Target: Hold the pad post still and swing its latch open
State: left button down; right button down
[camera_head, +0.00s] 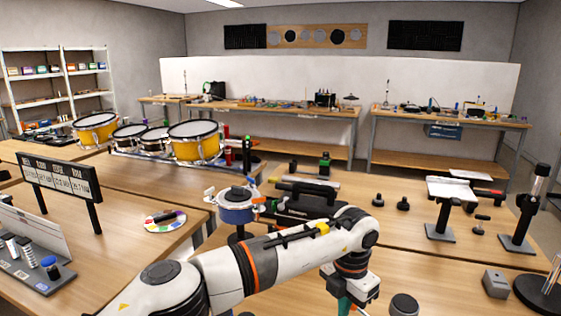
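A small round pad with a blue shell (237,214) and a dark top stands on a dark post, left of the middle. Pale and orange fittings stick out at its rim; which of them is the latch, and whether it is open, is too small to tell. My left arm crosses in front of the lower post and hides it. My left gripper (345,302) points down at the bottom edge, right of the pad and apart from it. Only a teal part shows there, so its opening and grasp are hidden. My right gripper is not in view.
A black case (305,204) lies behind my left arm. Stands with a white plate (455,189) and a black head (541,172) rise at right. A grey block (496,284) sits front right. Yellow drums (197,147) stand at back left. The table's right middle has bare room.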

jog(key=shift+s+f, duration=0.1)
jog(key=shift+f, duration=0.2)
pick_arm(q)
jog(key=c, duration=1.7)
grip_release()
notch_tip(320, 180, up, 12)
jog(key=shift+s, duration=0.1)
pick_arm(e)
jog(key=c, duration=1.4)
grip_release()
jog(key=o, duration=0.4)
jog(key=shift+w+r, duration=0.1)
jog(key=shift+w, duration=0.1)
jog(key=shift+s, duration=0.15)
